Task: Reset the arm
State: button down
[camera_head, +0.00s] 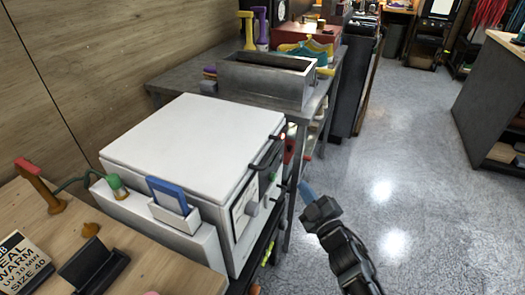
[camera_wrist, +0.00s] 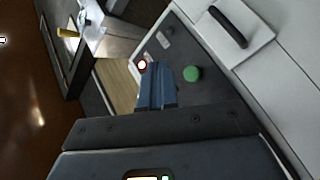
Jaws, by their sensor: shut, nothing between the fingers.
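My gripper (camera_head: 305,190) is at the right of the white box-shaped machine (camera_head: 190,135), over the open floor in the head view. Its blue-grey fingers are together with nothing between them, as the wrist view also shows (camera_wrist: 157,85). My dark arm comes up from the bottom of the head view. In the wrist view, a white panel with a black handle (camera_wrist: 228,26) lies at upper right. A green round button (camera_wrist: 192,74) and a small lit red-and-white spot show beside the fingers. I cannot tell the exact gap between the fingers and the machine.
A metal table (camera_head: 190,72) with a grey open bin (camera_head: 265,80) stands behind the machine. A wooden worktop (camera_head: 150,270) with a dark stand (camera_head: 95,265) is at lower left. A grey counter (camera_head: 490,95) stands far right. The floor (camera_head: 400,170) between is clear.

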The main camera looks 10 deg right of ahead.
jog(key=s+a+m+g+h, duration=0.15)
jog(key=s+m, duration=0.45)
jog(key=s, duration=2.2)
jog(key=s+r+m+g, duration=0.1)
jog(key=s+r+m, duration=0.1)
jog(key=s+r, duration=0.5)
jog(key=s+r+m+g+h, duration=0.1)
jog(key=s+r+m, duration=0.2)
jog(key=s+r, duration=0.4)
jog(key=v, duration=0.6)
jog(key=shift+d+f, duration=0.2)
jog(key=shift+f, duration=0.2)
